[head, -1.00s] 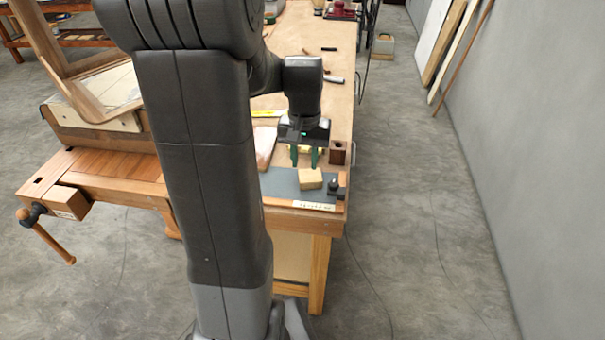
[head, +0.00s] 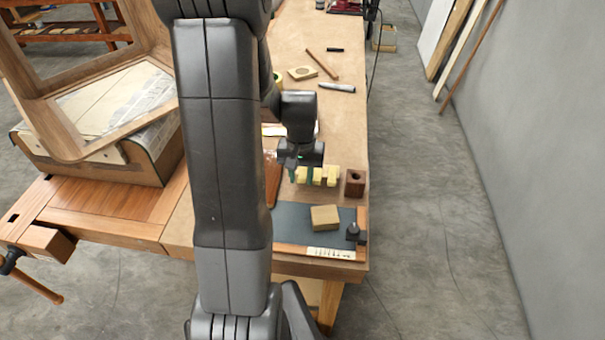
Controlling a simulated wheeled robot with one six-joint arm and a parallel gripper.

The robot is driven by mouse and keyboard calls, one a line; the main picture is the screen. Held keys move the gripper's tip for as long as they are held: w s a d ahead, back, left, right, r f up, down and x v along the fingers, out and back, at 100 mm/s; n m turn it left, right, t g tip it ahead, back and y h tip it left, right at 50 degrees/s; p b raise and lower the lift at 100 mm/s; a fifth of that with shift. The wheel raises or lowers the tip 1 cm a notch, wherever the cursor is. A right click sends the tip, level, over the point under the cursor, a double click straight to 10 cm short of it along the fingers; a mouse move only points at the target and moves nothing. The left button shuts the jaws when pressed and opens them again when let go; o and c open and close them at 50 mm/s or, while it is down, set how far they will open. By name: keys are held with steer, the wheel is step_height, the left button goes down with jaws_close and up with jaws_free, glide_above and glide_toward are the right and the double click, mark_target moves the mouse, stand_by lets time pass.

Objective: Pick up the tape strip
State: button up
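A pale strip with dark marks, which looks like the tape strip (head: 330,253), lies flat along the wooden front edge of the dark mat (head: 290,222), near the bench's front right corner. My gripper (head: 303,174) is above the bench, behind the mat and well apart from the strip. Its green fingers point down with a gap between them, and it looks open. Yellow notched blocks (head: 331,176) show at and behind the fingers; I cannot tell whether they touch.
A tan block (head: 324,217) and a small dark knobbed object (head: 353,232) sit on the mat. A brown holed block (head: 355,183) stands behind it. A bent wood frame (head: 32,100) rests at left. Open floor lies right of the bench (head: 325,105).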

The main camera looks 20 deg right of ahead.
steer(key=shift+c, duration=0.2)
steer(key=c, duration=0.5)
steer(key=shift+r, duration=0.1)
step_height(320, 180, up, 15)
steer(key=p, duration=0.3)
stand_by(1.2)
steer(key=shift+s+a, duration=0.1)
